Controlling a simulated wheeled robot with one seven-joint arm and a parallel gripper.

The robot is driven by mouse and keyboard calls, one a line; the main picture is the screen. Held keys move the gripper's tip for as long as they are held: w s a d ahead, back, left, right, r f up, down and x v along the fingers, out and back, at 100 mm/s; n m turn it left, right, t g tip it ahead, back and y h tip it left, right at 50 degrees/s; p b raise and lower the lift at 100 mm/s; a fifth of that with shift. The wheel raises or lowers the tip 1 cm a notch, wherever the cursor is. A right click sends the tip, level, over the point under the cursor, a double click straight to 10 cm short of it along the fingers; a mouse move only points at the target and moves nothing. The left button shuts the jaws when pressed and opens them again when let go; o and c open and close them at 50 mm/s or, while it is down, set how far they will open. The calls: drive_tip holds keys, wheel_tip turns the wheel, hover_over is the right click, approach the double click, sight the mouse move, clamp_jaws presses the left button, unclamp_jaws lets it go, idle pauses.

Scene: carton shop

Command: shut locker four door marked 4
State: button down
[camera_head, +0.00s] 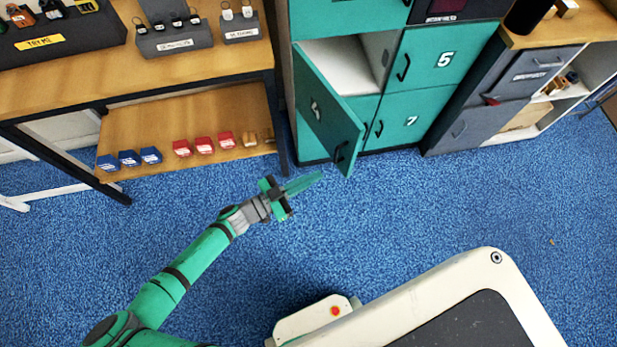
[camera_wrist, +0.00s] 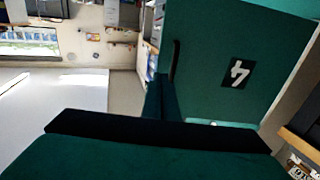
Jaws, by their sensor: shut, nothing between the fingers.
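The teal locker door marked 4 (camera_head: 325,108) stands swung open in the head view, hinged on its left side. Its free edge points out over the floor, and the inside of its compartment (camera_head: 340,62) is visible. A black handle (camera_head: 341,152) sits near the free edge. My gripper (camera_head: 318,178) is shut and empty, low and just left of the door's free edge, on the outer-face side. In the wrist view the door's outer face (camera_wrist: 215,45) with its 4 label fills the upper right, and the shut fingers (camera_wrist: 160,85) point toward it near the handle. Contact cannot be told.
Closed locker doors 5 (camera_head: 425,75) and 7 (camera_head: 400,130) are right of the open one. A wooden display table (camera_head: 190,75) with a lower shelf stands left. Grey cabinets (camera_head: 480,115) stand right. Blue carpet (camera_head: 420,210) in front of the lockers is clear.

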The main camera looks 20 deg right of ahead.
sight(350, 157)
drive_tip(key=d, duration=0.6)
drive_tip(key=w+d, duration=0.1)
drive_tip(key=d, duration=0.3)
drive_tip(key=shift+d, duration=0.1)
